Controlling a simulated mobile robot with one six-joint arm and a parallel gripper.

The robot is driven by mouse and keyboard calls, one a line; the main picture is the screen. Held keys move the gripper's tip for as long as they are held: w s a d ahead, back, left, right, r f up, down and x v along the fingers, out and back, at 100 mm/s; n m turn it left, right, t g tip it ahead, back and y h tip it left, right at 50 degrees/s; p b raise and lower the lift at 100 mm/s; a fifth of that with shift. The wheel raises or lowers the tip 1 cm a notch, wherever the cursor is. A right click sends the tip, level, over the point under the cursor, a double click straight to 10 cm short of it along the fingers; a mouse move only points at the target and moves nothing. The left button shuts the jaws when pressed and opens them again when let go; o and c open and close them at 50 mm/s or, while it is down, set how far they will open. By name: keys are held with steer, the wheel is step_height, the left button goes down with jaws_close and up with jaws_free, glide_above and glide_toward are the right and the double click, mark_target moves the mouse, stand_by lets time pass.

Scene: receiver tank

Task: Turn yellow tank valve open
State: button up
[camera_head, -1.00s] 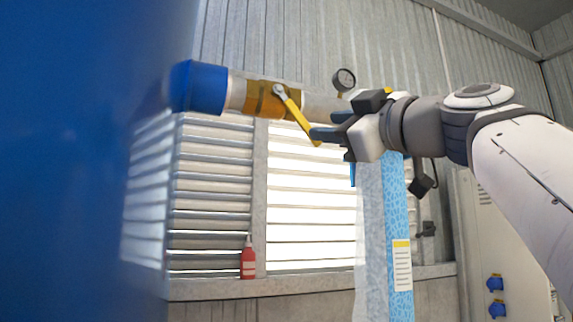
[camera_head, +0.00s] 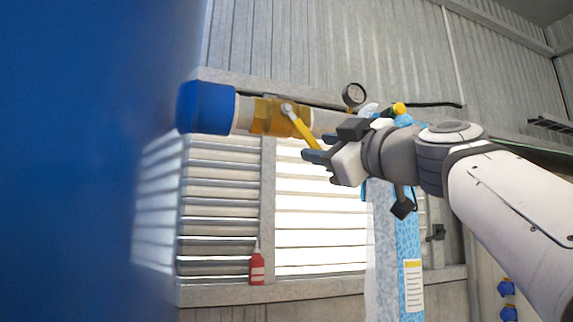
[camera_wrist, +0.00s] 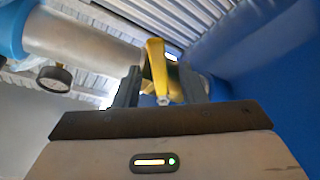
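The yellow valve handle (camera_head: 303,127) slants down and to the right from its pivot on the amber valve body (camera_head: 264,115), which sits on a pale pipe with a blue end. My gripper (camera_head: 319,149) is at the handle's lower end and hides its tip in the head view. In the wrist view the yellow handle (camera_wrist: 157,68) stands between the two dark fingers of my gripper (camera_wrist: 160,92). The fingers are apart, with a gap visible beside the handle, so my gripper is open around it. Contact with either finger cannot be told.
A large blue surface (camera_head: 80,160) fills the left side. A pressure gauge (camera_head: 354,95) stands on the pipe near my wrist. A light-blue patterned column (camera_head: 408,240) is below my arm. A red bottle (camera_head: 257,268) stands on the window ledge.

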steer(key=shift+p+x, duration=0.65)
steer(key=shift+x, duration=0.6)
jaws_close()
